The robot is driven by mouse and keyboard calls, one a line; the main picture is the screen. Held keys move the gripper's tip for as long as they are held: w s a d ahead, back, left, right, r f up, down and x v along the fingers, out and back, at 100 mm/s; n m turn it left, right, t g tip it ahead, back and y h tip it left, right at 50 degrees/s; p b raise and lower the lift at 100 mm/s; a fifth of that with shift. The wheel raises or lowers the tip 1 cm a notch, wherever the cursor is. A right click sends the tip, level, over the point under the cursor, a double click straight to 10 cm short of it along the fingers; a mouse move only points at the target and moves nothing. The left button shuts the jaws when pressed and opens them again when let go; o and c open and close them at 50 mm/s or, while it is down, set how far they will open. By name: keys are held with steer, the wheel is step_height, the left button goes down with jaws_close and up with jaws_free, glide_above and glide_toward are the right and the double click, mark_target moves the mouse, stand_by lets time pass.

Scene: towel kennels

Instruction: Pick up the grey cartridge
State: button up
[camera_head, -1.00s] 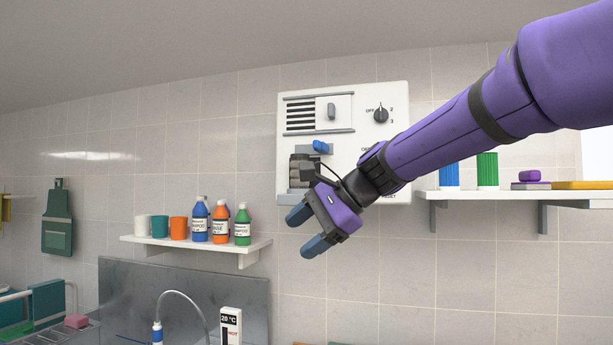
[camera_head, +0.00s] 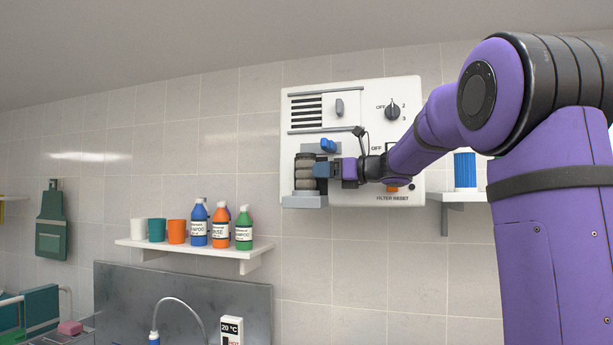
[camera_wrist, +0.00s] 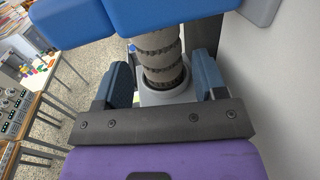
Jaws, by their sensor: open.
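The grey cartridge (camera_head: 304,172) is a ribbed upright cylinder in a grey holder (camera_head: 304,201) at the lower left of the white wall unit. In the wrist view the cartridge (camera_wrist: 161,58) stands in its round grey seat. My gripper (camera_head: 323,171) is level with it, reaching from the right in the head view. In the wrist view my gripper (camera_wrist: 163,82) is open, with one blue finger on each side of the cartridge and gaps between. Its far side is hidden.
A blue lever (camera_head: 328,146) sits just above the cartridge; a large blue part (camera_wrist: 130,15) crosses the top of the wrist view. The wall unit (camera_head: 352,104) has a dial. A shelf (camera_head: 215,247) with bottles and cups is at lower left.

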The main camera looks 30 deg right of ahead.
mark_target(306, 170)
steer(key=shift+x, duration=3.05)
steer(key=shift+s+a+r, duration=0.1)
steer(key=shift+s+r, duration=0.05)
steer(key=c, duration=0.6)
